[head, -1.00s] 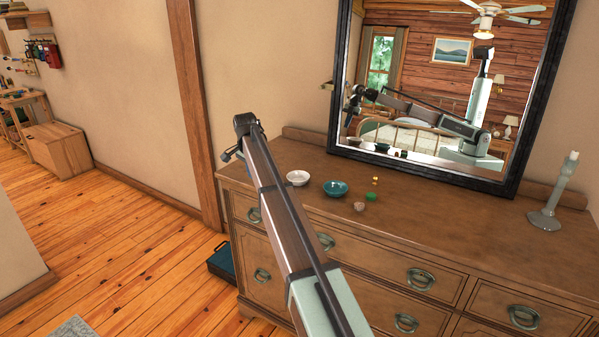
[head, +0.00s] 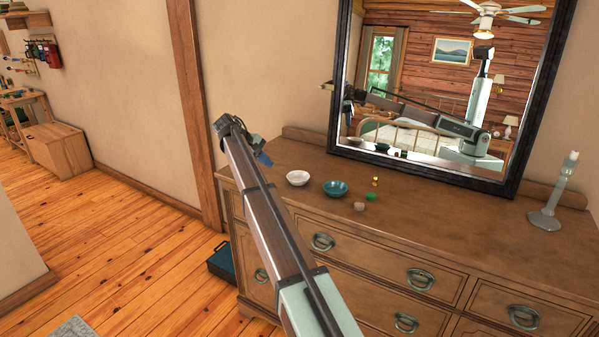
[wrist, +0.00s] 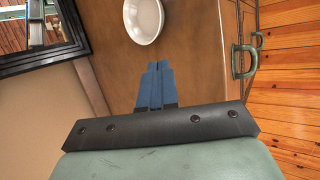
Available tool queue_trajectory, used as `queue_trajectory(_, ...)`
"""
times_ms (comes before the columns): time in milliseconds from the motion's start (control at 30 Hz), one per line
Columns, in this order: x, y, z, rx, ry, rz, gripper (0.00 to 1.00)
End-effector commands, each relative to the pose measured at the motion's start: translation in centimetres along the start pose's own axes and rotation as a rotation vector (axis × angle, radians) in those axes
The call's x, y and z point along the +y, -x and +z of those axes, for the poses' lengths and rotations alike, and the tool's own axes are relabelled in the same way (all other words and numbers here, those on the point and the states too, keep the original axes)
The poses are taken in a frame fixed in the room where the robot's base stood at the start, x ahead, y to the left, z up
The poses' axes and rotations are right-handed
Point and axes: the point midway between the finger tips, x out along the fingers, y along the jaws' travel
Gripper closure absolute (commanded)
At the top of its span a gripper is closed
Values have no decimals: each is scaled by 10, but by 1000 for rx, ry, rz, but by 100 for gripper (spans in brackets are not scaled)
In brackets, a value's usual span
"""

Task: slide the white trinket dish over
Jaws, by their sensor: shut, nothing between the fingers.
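The white trinket dish (head: 298,178) is a small round bowl on the dresser top, toward its left end. In the wrist view the dish (wrist: 144,18) is at the top middle, ahead of the fingertips, with a gap of wood between. My gripper's blue fingers (wrist: 158,68) are closed together and empty, pointing at the dresser top. In the head view my gripper (head: 263,158) is at the left end of the dresser, left of the dish, and partly hidden by the arm. I cannot tell its exact height above the wood.
A teal bowl (head: 336,188) stands just right of the dish. Small pink, green and gold items (head: 370,197) lie beyond it. A framed mirror (head: 424,168) leans at the back and a candlestick (head: 546,215) stands far right. The dresser's middle front is clear.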

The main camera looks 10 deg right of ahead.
Motion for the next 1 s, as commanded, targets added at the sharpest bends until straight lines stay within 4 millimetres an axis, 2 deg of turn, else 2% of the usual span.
queue_trajectory(400,13,1,18,-110,732,28,100)
queue_trajectory(600,12,1,19,-118,998,5,100)
queue_trajectory(867,12,-2,19,-119,1127,-2,100)
queue_trajectory(1000,13,-14,20,-119,1129,-2,100)
